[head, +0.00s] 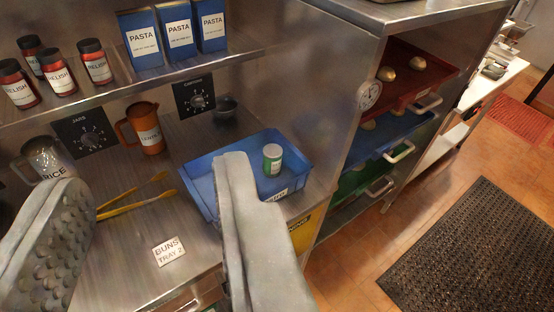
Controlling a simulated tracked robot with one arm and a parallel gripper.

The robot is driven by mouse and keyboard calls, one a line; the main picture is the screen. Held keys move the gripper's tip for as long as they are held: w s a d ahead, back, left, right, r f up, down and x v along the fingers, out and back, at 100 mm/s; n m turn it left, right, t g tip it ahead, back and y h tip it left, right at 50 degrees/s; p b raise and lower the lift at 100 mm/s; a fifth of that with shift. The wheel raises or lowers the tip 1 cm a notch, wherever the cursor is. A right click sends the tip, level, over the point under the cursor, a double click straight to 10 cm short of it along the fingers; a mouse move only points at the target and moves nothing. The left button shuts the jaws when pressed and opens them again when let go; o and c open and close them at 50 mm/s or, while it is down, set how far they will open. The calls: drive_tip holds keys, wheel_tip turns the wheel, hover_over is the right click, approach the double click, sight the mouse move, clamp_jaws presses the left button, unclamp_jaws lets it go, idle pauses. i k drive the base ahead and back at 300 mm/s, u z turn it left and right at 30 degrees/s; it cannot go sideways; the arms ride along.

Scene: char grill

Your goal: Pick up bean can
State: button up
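A small green can with a white label (272,159) stands upright in a blue tray (295,150) on the steel counter. Its label is too small to read, so I cannot tell for certain that it is the bean can. My gripper (150,230) is open in the foreground, with one studded finger at the left and the other at the centre. The right finger overlaps the front of the tray in the picture and hides part of it.
Yellow tongs (135,202) and a "BUNS TRAY 2" card (169,251) lie on the counter. An orange jug (146,128) and a rice jar (47,158) stand behind. A shelf above holds relish jars (95,62) and pasta boxes (179,36). A rack with a red tray (410,85) is at the right.

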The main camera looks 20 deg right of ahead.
sight(272, 154)
drive_tip(key=i, duration=0.95)
drive_tip(key=u, duration=0.05)
